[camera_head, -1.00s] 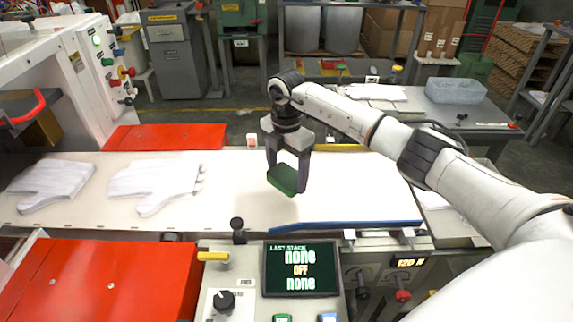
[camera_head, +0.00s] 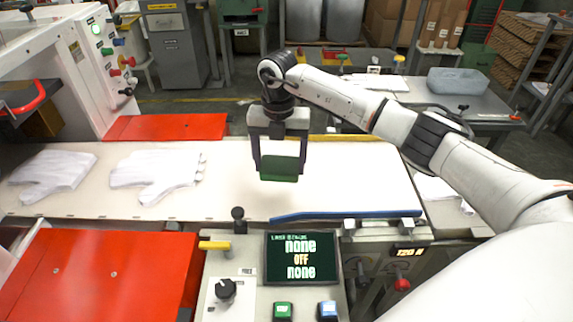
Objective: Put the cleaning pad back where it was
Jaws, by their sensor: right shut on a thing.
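My left gripper is not in view.
Two white gloves (camera_head: 155,175) (camera_head: 52,176) lie on the belt to the left. A red panel (camera_head: 100,275) and a control panel with a screen (camera_head: 302,262) stand in front.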

